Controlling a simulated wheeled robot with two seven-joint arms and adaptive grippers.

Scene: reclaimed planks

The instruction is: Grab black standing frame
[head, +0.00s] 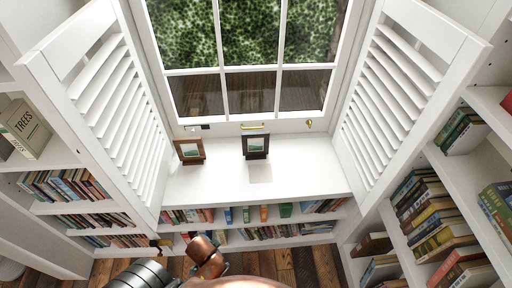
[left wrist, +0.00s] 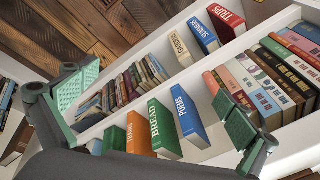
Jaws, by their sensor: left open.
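The black standing frame (head: 255,146) stands upright on the white window ledge (head: 310,172), near its middle and close to the window. It holds a small green and pale picture. My left gripper (left wrist: 157,90) is open and empty in the left wrist view, with its green-padded fingers spread wide. That view faces shelved books and does not show the frame. In the head view part of my arm shows at the bottom, below and apart from the frame; the gripper's fingers cannot be made out there. My right gripper is not in view.
A brown wooden frame (head: 189,150) stands left of the black one on the ledge. Louvred shutters (head: 108,98) flank the window on both sides. Books (head: 286,210) fill shelves under the ledge, and bookcases (head: 473,178) stand at both sides. The ledge's front is clear.

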